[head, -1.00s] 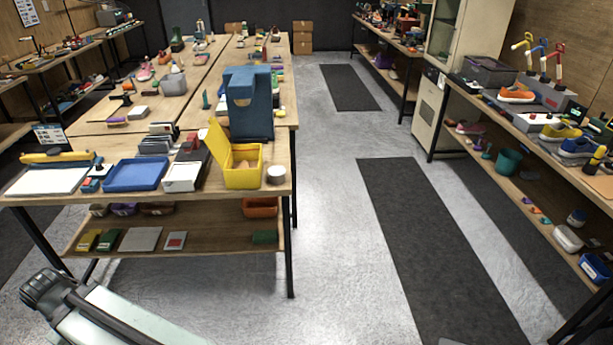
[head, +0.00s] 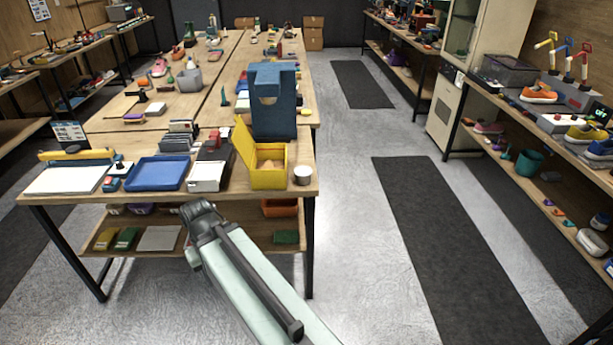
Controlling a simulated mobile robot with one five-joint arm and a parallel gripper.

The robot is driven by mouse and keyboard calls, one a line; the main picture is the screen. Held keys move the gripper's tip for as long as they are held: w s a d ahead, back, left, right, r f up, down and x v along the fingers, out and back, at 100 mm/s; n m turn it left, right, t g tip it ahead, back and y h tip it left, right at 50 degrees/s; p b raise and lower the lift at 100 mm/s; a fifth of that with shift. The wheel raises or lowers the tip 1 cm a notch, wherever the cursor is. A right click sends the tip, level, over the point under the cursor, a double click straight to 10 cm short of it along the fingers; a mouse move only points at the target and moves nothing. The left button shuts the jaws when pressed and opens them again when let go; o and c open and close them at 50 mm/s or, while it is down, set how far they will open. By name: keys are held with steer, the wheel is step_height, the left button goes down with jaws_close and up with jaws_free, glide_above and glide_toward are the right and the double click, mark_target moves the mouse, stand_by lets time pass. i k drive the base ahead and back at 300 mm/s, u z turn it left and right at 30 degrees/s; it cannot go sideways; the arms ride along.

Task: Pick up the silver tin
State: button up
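A small round, pale silver-white tin (head: 302,175) stands at the front right corner of the near wooden table (head: 222,196). It is just right of an open yellow box (head: 268,179). My gripper (head: 198,213) is at the end of my pale arm, in front of the table's front edge, at about tabletop height in the picture. It is left of the tin and well apart from it. The fingers are dark and seen from behind, so their opening is hidden. I see nothing held in it.
A blue tray (head: 158,173), a white box (head: 207,178) and a tall blue holder (head: 274,115) stand near the tin. A lower shelf (head: 250,247) holds several items. The floor aisle right of the table is clear, with dark mats (head: 445,240).

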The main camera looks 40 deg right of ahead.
mark_target(303, 174)
steer(key=z, duration=0.05)
steer(key=i, duration=0.95)
steer(key=u, duration=0.05)
